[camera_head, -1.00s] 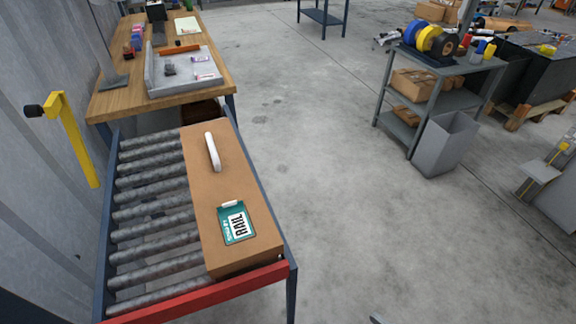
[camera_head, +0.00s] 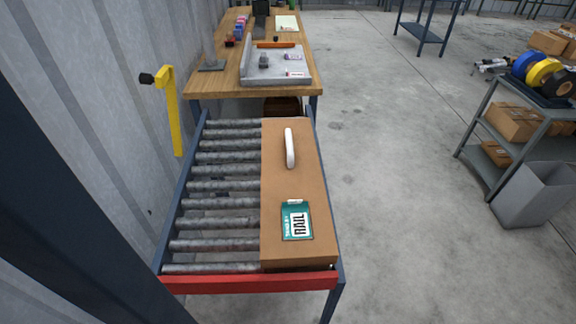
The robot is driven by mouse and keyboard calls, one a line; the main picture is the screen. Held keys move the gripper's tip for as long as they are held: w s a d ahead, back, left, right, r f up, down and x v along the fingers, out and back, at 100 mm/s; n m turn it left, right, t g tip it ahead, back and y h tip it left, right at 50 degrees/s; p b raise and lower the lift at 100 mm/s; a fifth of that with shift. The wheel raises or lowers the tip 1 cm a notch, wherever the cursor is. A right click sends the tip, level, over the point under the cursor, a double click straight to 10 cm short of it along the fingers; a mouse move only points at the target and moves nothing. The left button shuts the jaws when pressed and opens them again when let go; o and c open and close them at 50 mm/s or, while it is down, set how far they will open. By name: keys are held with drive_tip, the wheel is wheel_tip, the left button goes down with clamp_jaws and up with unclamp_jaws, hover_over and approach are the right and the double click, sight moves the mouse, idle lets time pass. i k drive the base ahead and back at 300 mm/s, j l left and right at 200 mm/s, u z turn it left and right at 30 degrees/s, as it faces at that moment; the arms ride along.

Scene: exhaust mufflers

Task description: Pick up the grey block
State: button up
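A small dark grey block (camera_head: 264,59) sits in the light grey tray (camera_head: 262,80) on the wooden workbench at the top of the view. It is small here, and its exact shape is hard to tell. Small labelled items lie to its right in the same tray, and an orange item lies along the tray's far side. My gripper does not show in this view.
A roller conveyor (camera_head: 216,200) with a red front bar stands before the wooden workbench (camera_head: 215,86). A long brown box (camera_head: 301,183) lies on its right side. A yellow post (camera_head: 171,110) stands left by the wall. Open floor lies right, before a shelf cart (camera_head: 474,152) and grey bin (camera_head: 536,195).

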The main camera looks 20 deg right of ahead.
sight(264, 60)
drive_tip(key=i+l, duration=0.1)
drive_tip(key=l, duration=0.75)
drive_tip(key=i+l, duration=0.15)
drive_tip(key=l, duration=0.25)
drive_tip(key=i+l, duration=0.2)
drive_tip(key=l, duration=0.15)
drive_tip(key=i+l, duration=0.15)
drive_tip(key=l, duration=0.25)
drive_tip(key=i+l, duration=0.2)
drive_tip(key=l, duration=0.15)
drive_tip(key=i+l, duration=0.15)
drive_tip(key=l, duration=0.25)
drive_tip(key=i+l, duration=0.15)
drive_tip(key=i, duration=0.3)
drive_tip(key=i+l+u, duration=0.1)
drive_tip(key=i, duration=0.35)
drive_tip(key=i+l, duration=0.2)
drive_tip(key=i, duration=0.3)
drive_tip(key=i+j, duration=0.9)
drive_tip(key=i, duration=0.45)
